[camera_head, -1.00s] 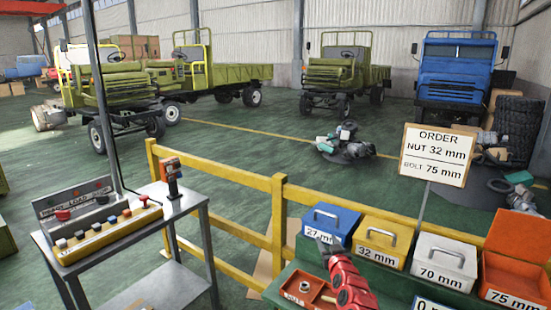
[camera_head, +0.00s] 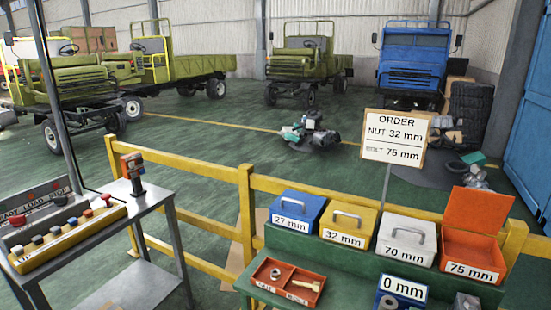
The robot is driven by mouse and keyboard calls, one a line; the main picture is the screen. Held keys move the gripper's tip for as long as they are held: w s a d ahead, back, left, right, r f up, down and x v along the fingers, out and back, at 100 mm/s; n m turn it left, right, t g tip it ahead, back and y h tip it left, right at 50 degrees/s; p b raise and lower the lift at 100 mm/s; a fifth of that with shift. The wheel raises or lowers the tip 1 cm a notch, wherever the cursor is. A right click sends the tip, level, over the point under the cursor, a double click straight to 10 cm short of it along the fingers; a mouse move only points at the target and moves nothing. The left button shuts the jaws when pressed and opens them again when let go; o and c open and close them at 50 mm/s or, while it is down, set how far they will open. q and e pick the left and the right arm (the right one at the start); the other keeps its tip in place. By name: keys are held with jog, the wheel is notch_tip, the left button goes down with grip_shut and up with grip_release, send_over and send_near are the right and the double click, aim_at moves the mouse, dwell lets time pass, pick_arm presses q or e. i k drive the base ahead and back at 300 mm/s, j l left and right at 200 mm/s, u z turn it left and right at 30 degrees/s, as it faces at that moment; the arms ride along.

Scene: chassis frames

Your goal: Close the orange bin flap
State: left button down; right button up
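The orange bin (camera_head: 470,251), labelled 75 mm, stands at the right end of the row of bins on the green bench. Its orange flap (camera_head: 477,209) is raised and leans back, so the bin is open. The bin's inside looks empty from here, though its depth is partly hidden by the front wall. Neither of my grippers shows in the head view.
Left of it stand the closed white 70 mm bin (camera_head: 407,238), yellow 32 mm bin (camera_head: 348,222) and blue 27 mm bin (camera_head: 297,211). An orange tray (camera_head: 263,272) holding a nut and a bolt lies in front. An order sign (camera_head: 395,138) rises behind the bins. A yellow rail (camera_head: 247,205) runs behind.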

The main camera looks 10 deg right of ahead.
aim_at(484, 211)
jog(key=z, duration=1.5)
